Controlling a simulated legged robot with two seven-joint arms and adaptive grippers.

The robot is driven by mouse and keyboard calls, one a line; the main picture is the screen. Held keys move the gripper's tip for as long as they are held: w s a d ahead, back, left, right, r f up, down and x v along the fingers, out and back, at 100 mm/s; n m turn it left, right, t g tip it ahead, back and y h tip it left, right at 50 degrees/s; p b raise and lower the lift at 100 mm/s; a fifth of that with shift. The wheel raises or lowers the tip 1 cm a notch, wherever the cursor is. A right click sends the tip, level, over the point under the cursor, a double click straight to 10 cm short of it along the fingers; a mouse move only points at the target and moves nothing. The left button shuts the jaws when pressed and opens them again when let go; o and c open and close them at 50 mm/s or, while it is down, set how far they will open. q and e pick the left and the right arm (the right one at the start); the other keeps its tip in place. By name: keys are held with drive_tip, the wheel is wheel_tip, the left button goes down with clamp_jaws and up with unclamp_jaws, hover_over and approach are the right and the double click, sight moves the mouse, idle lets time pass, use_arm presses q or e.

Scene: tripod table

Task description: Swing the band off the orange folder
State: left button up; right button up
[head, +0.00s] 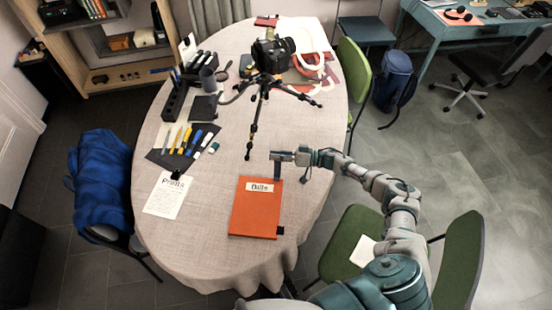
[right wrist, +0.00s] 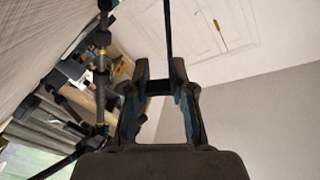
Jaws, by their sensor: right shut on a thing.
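The orange folder (head: 255,212) lies flat on the table, with a white label reading "Bills" (head: 260,187). My right gripper (head: 280,156) is above the folder's top right corner, shut on a thin dark strip that I take for the band (head: 277,171). The band runs from the fingers down toward the folder's top right corner; whether it touches the folder there I cannot tell. In the right wrist view, the band (right wrist: 168,40) runs up from between the fingers (right wrist: 160,88). A small black piece (head: 280,230) sits at the folder's lower right edge. My left gripper is not in view.
A tripod with a camera (head: 270,55) stands on the table behind the folder, one leg near my right gripper. A "Prints" sheet (head: 167,195) and a dark mat with markers (head: 184,145) lie to the left. A green chair (head: 352,235) stands right of the table.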

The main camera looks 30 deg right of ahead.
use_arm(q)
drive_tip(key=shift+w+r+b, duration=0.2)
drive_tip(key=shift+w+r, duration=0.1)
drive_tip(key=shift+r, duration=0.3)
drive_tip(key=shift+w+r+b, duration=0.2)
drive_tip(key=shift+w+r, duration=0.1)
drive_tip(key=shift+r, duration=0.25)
use_arm(e)
drive_tip(key=shift+w+d+f+m, duration=0.3)
drive_tip(key=shift+w+f+m, duration=0.15)
drive_tip(key=shift+m, duration=0.55)
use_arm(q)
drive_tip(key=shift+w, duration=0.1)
use_arm(e)
drive_tip(key=o, duration=0.8)
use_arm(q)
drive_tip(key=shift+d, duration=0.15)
use_arm(e)
drive_tip(key=shift+d, duration=0.15)
drive_tip(key=v, duration=1.2)
drive_tip(key=shift+f, duration=0.1)
drive_tip(key=shift+f, duration=0.1)
